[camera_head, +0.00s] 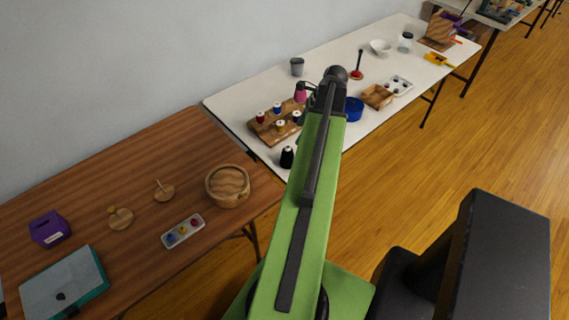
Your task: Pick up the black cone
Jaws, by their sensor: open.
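The black cone (287,157), a spool of dark thread with a pale tip, stands upright on the white table (240,97) near its front left corner. It is just left of my green arm. My gripper (309,90) is at the far end of the arm, above the white table and beyond the black cone. Only a small dark part of it shows beside the wrist; the rest is hidden by the arm. It is open and apart from the black cone. A magenta cone (301,92) shows close to it in the picture.
A wooden spool rack (267,132) with several spools is just behind the black cone. A blue dish (353,109), wooden tray (377,96) and red-based plunger (356,73) are right of the arm. A brown table (90,180) with a round wooden box (228,185) adjoins at left.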

